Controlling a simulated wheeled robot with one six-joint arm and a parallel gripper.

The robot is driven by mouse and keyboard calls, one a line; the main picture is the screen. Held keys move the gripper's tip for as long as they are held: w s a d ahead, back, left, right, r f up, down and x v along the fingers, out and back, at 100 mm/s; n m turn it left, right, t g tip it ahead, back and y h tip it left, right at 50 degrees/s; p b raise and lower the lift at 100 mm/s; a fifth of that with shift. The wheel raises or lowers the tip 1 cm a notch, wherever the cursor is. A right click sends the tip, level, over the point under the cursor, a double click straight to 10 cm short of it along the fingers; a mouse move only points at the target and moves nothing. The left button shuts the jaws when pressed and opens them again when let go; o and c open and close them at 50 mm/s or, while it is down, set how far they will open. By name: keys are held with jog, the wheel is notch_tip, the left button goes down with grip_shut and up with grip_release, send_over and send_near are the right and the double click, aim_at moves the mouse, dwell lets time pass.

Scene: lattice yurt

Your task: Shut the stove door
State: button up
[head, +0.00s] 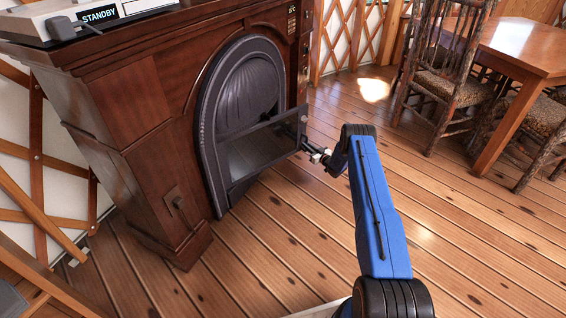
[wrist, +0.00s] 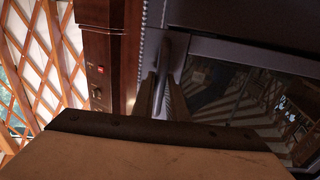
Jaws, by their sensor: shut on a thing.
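The stove (head: 240,85) has a dark arched metal front set in a brown wooden surround. Its door (head: 262,146) is a dark glass panel low in the arch. In the head view the door's right end stands out from the arch, so it looks partly open; the exact gap is hard to tell. My gripper (head: 307,143) is at that right end. In the wrist view my gripper (wrist: 163,90) is shut on the grey upright door handle (wrist: 173,50), with the dark door glass (wrist: 235,95) to the right. The fingertips partly hide the handle.
A lever on a plate (head: 178,204) sits low on the surround's left side. A device marked STANDBY (head: 98,16) is on top. A wooden table (head: 520,45) and chairs (head: 448,85) stand at the right. The plank floor (head: 290,235) in front is clear.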

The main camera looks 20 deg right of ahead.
aim_at(301, 141)
jog(key=shift+w+a+n+g+y, duration=0.15)
jog(key=shift+w+a+n+y, duration=0.2)
jog(key=shift+w, duration=0.55)
jog(key=shift+w+a+n+g+y, duration=0.1)
jog(key=shift+w+a+g+y, duration=0.2)
jog(key=shift+w, duration=0.6)
jog(key=shift+w+a+n+g+y, duration=0.1)
jog(key=shift+w+a+n+y, duration=0.3)
jog(key=shift+w, duration=0.5)
jog(key=shift+a, duration=0.1)
jog(key=shift+n+g+y, duration=0.35)
jog(key=shift+y, duration=0.3)
jog(key=shift+x, duration=2.55)
jog(key=shift+w+a+f, duration=0.1)
jog(key=shift+w, duration=0.4)
jog(key=shift+w+a+f, duration=0.1)
jog(key=shift+w+a, duration=0.05)
jog(key=shift+w, duration=0.4)
jog(key=shift+w+a+r+n+y, duration=0.2)
jog(key=shift+n+y, duration=0.1)
jog(key=shift+y, duration=0.1)
